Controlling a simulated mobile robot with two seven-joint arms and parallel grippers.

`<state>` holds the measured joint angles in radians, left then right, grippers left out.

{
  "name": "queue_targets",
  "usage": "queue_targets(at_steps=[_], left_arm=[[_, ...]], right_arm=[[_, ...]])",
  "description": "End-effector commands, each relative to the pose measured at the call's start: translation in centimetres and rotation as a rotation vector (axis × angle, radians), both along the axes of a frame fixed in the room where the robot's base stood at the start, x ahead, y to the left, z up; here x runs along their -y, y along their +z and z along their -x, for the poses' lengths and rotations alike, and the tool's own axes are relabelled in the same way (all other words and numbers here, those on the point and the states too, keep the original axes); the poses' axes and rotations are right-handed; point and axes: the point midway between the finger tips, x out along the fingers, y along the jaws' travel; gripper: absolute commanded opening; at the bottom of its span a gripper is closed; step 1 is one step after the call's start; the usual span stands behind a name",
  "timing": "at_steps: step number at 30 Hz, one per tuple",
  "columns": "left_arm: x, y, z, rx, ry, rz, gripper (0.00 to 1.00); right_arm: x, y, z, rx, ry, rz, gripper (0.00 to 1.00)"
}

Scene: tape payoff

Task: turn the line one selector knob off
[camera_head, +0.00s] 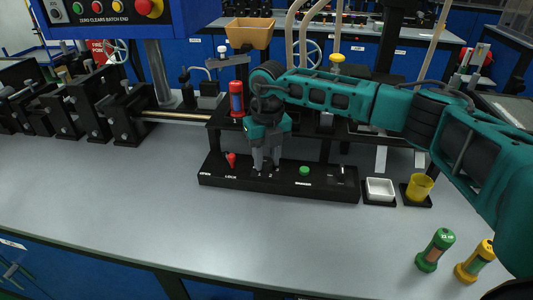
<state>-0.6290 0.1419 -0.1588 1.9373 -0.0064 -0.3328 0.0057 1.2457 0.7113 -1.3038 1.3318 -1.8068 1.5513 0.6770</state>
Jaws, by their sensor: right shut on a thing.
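A long black control panel (330,190) lies on the grey bench with a row of controls along its top. My right gripper (265,168) points down onto the panel, its grey fingers shut on a small control there, which I take to be the line one selector knob. The fingers hide the knob, so its pointer direction cannot be told. To the left of the fingers stands a red control (231,160), with small white lettering in front of it. A green button (304,170) sits to the right of the fingers. My left gripper is not in view.
A white dish (380,187) and a yellow cup (420,186) stand right of the panel. A green-capped cylinder (435,250) and a yellow-capped one (475,262) stand at the front right. A red cylinder (236,98) is behind. The bench front is clear at left and centre.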

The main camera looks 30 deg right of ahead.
Motion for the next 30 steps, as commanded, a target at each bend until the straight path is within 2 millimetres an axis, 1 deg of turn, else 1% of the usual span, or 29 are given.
queue_targets(at_steps=[9, 23, 24, 30], left_arm=[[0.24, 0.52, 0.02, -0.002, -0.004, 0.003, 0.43], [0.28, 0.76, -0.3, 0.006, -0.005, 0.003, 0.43], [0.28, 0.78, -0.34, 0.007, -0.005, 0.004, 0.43], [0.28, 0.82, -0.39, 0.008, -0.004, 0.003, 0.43]], right_arm=[[0.01, 0.15, -0.07, 0.003, -0.093, -0.001, 0.03], [0.03, 0.13, -0.09, 0.003, -0.105, -0.002, 0.03], [0.03, 0.13, -0.09, 0.003, -0.105, -0.002, 0.36], [0.04, 0.08, -0.06, 0.002, -0.104, -0.001, 0.55]])
